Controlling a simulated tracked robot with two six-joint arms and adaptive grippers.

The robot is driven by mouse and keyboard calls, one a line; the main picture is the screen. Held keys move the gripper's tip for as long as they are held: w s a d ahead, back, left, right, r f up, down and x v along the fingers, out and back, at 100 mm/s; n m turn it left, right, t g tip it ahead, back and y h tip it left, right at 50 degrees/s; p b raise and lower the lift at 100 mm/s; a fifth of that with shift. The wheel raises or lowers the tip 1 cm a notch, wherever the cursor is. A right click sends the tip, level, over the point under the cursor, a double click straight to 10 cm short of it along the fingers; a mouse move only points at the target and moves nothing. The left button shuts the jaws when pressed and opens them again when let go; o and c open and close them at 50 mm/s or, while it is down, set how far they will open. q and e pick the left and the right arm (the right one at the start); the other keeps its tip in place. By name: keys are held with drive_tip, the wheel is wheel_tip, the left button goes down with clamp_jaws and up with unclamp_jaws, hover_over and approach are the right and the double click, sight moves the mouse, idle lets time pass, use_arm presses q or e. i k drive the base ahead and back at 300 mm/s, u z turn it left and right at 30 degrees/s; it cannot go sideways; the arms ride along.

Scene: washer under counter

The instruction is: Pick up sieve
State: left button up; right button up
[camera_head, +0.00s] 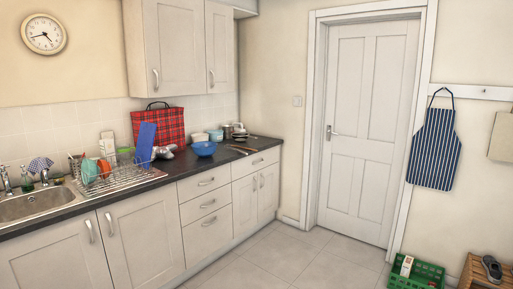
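I cannot make out a sieve for certain. On the dark counter (205,169), a small grey metallic object (163,152) lies left of a blue bowl (203,149). Further right are thin brown-handled utensils (241,150) and shiny metal items (238,131) near the wall. All are too small to tell whether one is a sieve. Neither of my grippers is in view.
A wire dish rack (120,181) with dishes stands beside the sink (36,203). A red tartan bag (158,126) leans against the tiles. The door (365,130) is shut. A green crate (416,272) stands at the lower right. The tiled floor (285,258) is clear.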

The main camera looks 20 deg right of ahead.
sight(245, 138)
drive_tip(key=z, duration=0.45)
drive_tip(key=i, duration=1.7)
drive_tip(key=z, duration=0.35)
drive_tip(key=i, duration=1.4)
drive_tip(key=u, duration=0.3)
